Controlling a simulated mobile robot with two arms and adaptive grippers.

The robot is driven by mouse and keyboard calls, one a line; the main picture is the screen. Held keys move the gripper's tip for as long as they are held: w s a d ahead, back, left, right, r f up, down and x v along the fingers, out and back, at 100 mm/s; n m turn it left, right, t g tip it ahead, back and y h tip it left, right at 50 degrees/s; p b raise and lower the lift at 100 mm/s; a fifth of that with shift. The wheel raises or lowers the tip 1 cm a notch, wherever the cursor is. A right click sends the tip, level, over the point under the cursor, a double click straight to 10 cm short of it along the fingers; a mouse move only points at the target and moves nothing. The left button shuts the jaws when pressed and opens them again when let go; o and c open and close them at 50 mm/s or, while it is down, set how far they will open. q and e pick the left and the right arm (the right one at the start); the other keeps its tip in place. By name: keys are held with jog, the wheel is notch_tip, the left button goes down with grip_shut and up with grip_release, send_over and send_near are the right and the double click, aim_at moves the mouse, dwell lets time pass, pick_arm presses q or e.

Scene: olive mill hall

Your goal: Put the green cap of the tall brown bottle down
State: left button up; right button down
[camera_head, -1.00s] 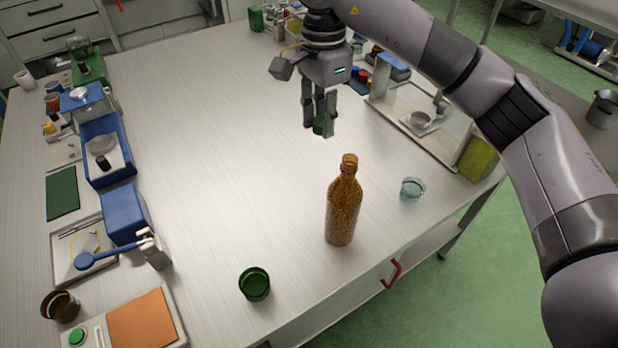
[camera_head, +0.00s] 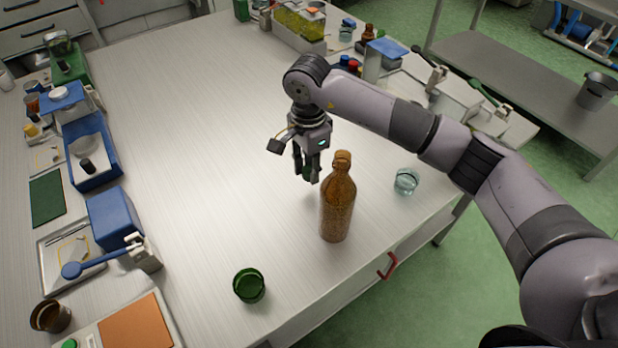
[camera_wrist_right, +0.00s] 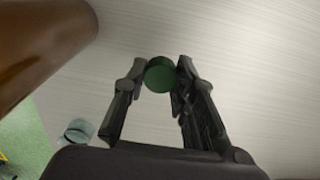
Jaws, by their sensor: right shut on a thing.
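The tall brown bottle (camera_head: 338,205) stands upright and uncapped near the front edge of the table (camera_head: 215,185). My right gripper (camera_head: 308,178) is just behind and left of the bottle's neck, pointing down. It is shut on the green cap (camera_wrist_right: 160,75), which shows between the fingertips in the right wrist view. In the head view the cap is mostly hidden by the fingers. Whether the cap touches the table I cannot tell. The bottle also shows at the upper left of the right wrist view (camera_wrist_right: 40,45). My left gripper is not in view.
A green cup (camera_head: 249,287) stands at the front, left of the bottle. A clear glass cup (camera_head: 406,181) stands to its right. Blue trays and tools (camera_head: 95,150) line the left side. The middle of the table is clear.

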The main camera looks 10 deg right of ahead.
aim_at(309, 189)
notch_tip(309, 189, down, 5)
jog(key=shift+r, duration=0.2)
jog(key=shift+f, duration=0.2)
jog(key=c, duration=1.3)
grip_release()
jog(key=shift+r, duration=0.1)
